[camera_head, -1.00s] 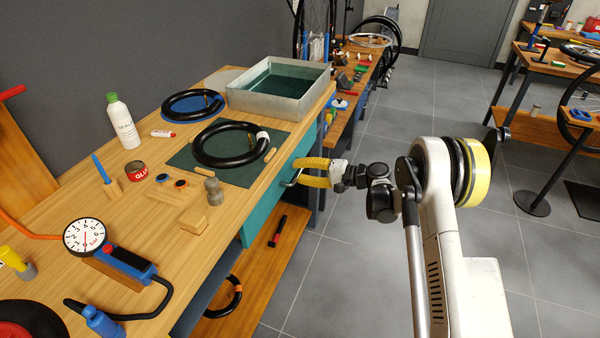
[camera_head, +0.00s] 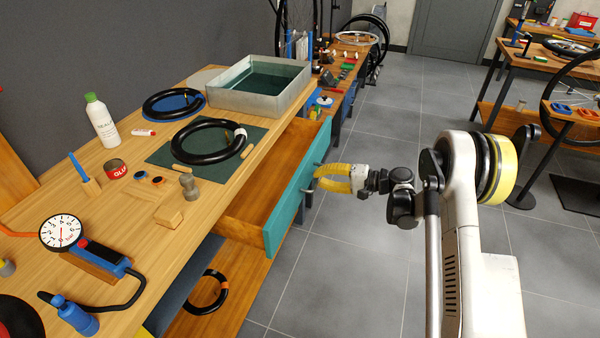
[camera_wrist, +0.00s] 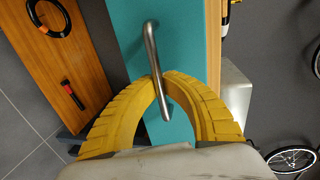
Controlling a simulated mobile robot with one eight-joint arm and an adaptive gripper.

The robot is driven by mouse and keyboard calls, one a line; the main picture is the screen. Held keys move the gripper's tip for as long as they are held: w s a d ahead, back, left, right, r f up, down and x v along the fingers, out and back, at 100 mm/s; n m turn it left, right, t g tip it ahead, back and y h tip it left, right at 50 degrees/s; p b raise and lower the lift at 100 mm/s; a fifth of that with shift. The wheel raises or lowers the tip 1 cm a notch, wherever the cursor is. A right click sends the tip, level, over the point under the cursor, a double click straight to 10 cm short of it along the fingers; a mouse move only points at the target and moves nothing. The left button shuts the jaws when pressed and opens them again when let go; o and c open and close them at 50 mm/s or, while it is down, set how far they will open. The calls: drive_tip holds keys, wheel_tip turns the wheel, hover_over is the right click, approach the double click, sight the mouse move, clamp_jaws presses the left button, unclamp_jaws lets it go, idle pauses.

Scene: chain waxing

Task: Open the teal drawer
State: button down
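The teal drawer (camera_head: 284,224) stands pulled out from under the workbench, its wooden inside visible and empty where I can see it. In the wrist view its teal front (camera_wrist: 188,38) fills the middle. The metal bar handle (camera_wrist: 151,45) crosses that front. My gripper (camera_head: 318,174) has yellow curved fingers and is at the handle on the drawer's outer side. In the wrist view my gripper (camera_wrist: 164,80) has its fingertips closed together around the bar. Part of the handle is hidden by the fingers.
The wooden workbench (camera_head: 120,225) holds a metal water tray (camera_head: 225,98), black tubes, a bottle and a gauge pump. A lower shelf (camera_head: 235,295) lies under the drawer. Grey floor to the right is open, with another bench beyond.

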drive_tip(key=f+v, duration=0.3)
drive_tip(key=v, duration=1.2)
drive_tip(key=shift+d, duration=0.4)
drive_tip(key=c, duration=1.5)
unclamp_jaws()
drive_tip(key=shift+s, duration=0.1)
drive_tip(key=v, duration=1.2)
